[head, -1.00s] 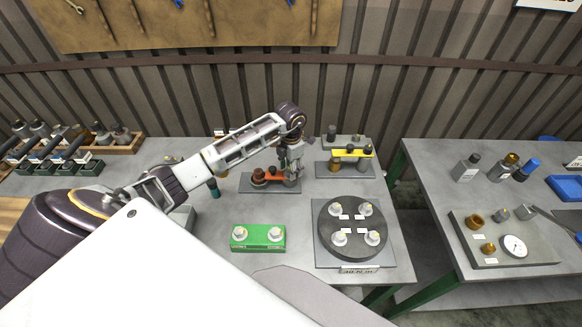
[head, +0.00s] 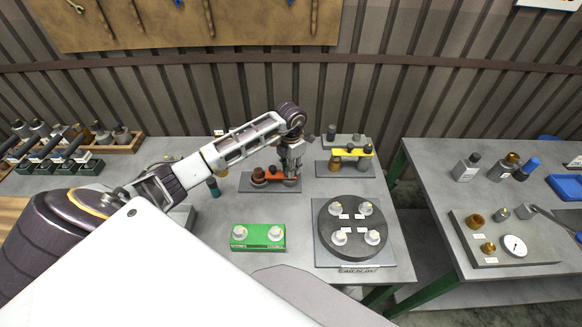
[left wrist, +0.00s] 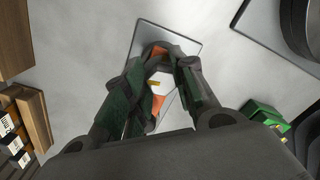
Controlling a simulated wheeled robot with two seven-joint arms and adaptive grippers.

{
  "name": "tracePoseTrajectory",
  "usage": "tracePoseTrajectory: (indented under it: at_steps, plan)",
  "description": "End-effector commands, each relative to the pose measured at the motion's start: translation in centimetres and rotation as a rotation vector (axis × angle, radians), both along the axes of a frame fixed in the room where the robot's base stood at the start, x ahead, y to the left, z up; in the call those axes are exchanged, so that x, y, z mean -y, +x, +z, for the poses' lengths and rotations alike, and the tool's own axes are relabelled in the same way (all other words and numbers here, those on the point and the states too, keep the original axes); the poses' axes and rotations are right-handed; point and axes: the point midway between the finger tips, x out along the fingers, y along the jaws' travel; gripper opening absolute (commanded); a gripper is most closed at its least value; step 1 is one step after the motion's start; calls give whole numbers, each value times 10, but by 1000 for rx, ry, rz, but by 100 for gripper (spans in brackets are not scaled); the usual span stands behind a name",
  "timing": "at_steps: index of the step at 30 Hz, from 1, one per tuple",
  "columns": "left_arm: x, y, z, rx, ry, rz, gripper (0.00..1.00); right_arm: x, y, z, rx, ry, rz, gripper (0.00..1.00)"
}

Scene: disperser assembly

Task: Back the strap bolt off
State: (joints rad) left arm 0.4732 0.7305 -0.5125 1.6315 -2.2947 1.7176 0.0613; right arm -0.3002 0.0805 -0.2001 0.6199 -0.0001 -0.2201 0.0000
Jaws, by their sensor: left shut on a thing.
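An orange strap (head: 272,176) lies on a dark base plate (head: 258,187) at the back middle of the bench. My left gripper (head: 291,175) comes down from above over the strap's right end. In the left wrist view, the strap (left wrist: 156,104) runs below the fingers. The strap bolt's pale hex head (left wrist: 158,83), with a yellow mark, shows between the two fingers. My left gripper (left wrist: 164,76) is shut on that bolt, and its fingers cover the sides of the head. The bolt's shank is hidden. My right gripper is not in view.
A yellow strap fixture (head: 350,153) stands close to the right. In front are a green block (head: 258,245) with two pale bolts and a round dark disc (head: 327,221) with several bolts. A teal-handled tool (head: 213,187) stands to the left. A second bench (head: 440,155) is at right.

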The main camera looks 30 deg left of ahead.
Motion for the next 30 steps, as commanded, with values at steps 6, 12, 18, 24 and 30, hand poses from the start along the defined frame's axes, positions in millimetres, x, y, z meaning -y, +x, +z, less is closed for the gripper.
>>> tracePoseTrajectory:
  at_steps: [6, 12, 18, 24, 30]
  plan:
    - [-2, 0, 0, 0, 1, 93, 3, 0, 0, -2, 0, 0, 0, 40]
    - [-2, 1, 0, 2, 2, 216, 3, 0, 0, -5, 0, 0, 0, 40]
    - [-4, 1, 0, 1, 3, 355, 3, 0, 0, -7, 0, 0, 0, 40]
    - [-4, 1, 1, 3, 1, 497, 3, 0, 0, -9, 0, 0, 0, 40]
    - [-5, 1, 0, 2, 1, 642, 3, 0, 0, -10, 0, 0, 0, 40]
